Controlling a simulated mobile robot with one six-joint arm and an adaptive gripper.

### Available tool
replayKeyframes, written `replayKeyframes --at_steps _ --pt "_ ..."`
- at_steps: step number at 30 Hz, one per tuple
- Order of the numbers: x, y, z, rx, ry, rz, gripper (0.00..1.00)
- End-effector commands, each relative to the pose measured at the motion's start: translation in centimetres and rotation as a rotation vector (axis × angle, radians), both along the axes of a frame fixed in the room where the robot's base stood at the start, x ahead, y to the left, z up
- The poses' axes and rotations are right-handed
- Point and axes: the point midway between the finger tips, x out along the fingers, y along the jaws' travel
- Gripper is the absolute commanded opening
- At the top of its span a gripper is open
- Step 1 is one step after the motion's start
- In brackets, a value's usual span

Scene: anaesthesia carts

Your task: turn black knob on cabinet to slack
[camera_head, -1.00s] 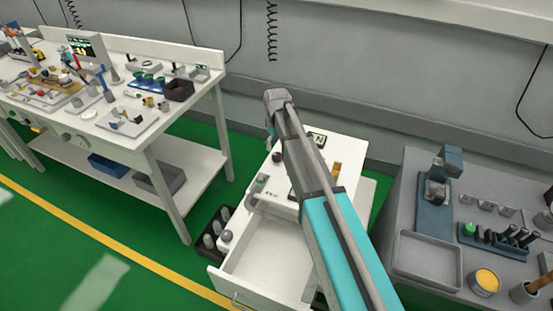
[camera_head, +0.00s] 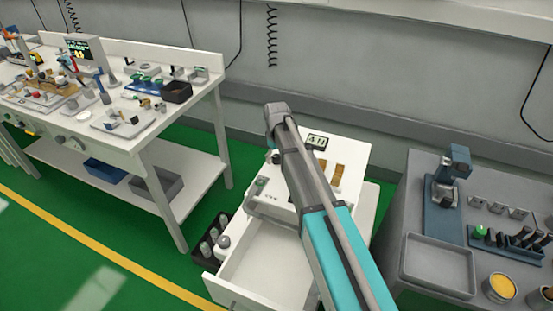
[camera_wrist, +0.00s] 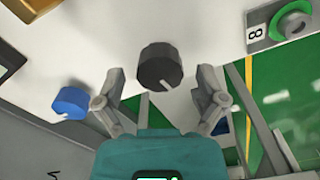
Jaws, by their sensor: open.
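A black knob (camera_wrist: 160,66) with a white pointer line stands on the white cabinet top, seen in the wrist view. Its line points down and slightly right in that picture. My gripper (camera_wrist: 166,84) is open, with one finger at each side of the knob and visible gaps between. In the head view the white cabinet (camera_head: 272,249) stands in the middle with its drawer open. My arm crosses over it and mostly hides the knob and gripper there.
A blue knob (camera_wrist: 71,102) sits left of the black one. A green round button (camera_wrist: 292,24) on a plate marked 8 is at upper right. A white workbench (camera_head: 150,140) stands left and a grey bench (camera_head: 402,215) right. A dark crate with bottles (camera_head: 210,238) sits beside the drawer.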

Motion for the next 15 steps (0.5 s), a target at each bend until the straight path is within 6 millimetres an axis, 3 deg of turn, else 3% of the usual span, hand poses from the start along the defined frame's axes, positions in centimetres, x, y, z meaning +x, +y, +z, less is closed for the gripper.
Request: replayKeyframes --at_steps 8,15 --pt "0.00 0.00 -0.01 0.000 0.000 0.000 0.90" --pt "0.00 0.00 -0.01 0.000 0.000 0.000 0.48"
